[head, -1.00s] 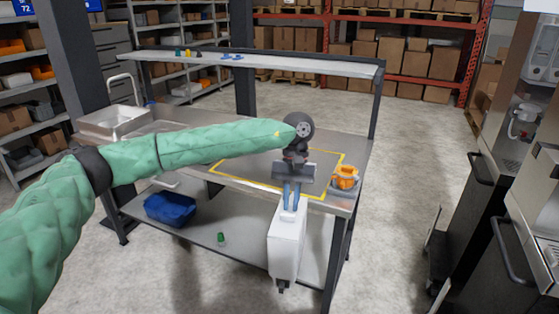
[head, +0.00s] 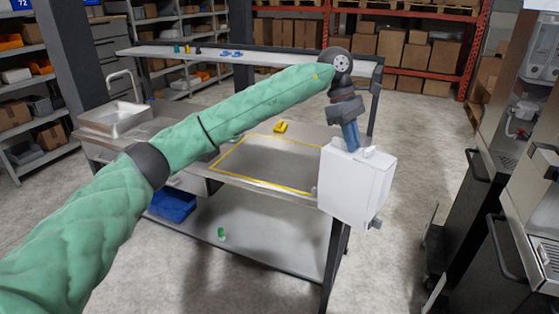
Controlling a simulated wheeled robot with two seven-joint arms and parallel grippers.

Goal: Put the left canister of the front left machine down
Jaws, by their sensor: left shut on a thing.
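The canister (head: 355,188) is a white box with a small grey spout low on its right side. My left gripper (head: 351,137) is shut on its top and holds it up, roughly upright, in front of the right end of the workbench. The yellow outlined area (head: 255,165) on the bench top is partly hidden by my arm and the canister. Part of a dispensing machine (head: 530,200) stands at the right edge. My right gripper is not in view.
A sink (head: 118,120) is at the bench's left end. A small yellow object (head: 280,127) lies at the back of the outlined area, which otherwise looks clear. A raised shelf (head: 270,58) runs behind. A blue bin (head: 172,205) and a green item (head: 221,233) are on the lower shelf.

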